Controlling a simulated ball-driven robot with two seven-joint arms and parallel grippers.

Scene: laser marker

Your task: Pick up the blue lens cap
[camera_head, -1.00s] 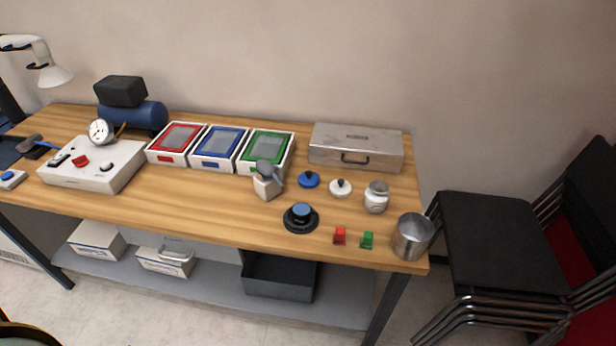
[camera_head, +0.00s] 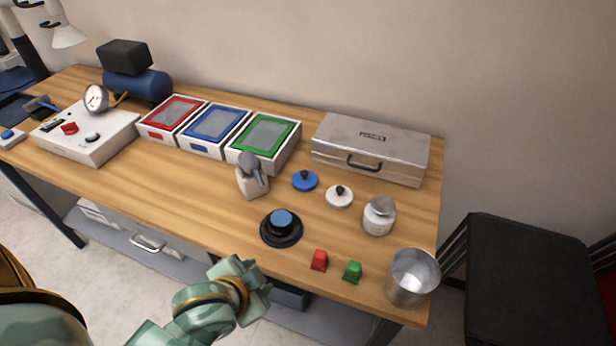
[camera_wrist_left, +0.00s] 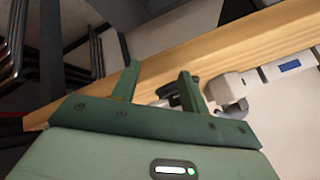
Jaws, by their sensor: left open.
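The blue lens cap (camera_head: 305,182), a flat blue disc with a dark knob on top, lies on the workbench in the head view. A white cap (camera_head: 339,198) of similar shape lies to its right. A black round base with a blue top (camera_head: 281,222) stands nearer the front edge. My left gripper (camera_head: 258,275) is at the bench's front edge, below and left of the blue cap and clearly apart from it. In the left wrist view the gripper (camera_wrist_left: 158,72) is open, with nothing held between its fingers. I cannot identify the blue cap in that view.
A beige holder with a grey tool (camera_head: 252,182) stands left of the cap. A metal case (camera_head: 370,150) is behind it. A jar (camera_head: 379,216), red block (camera_head: 319,260), green block (camera_head: 352,271) and metal cup (camera_head: 412,277) stand to the right. Bare wood surrounds the cap.

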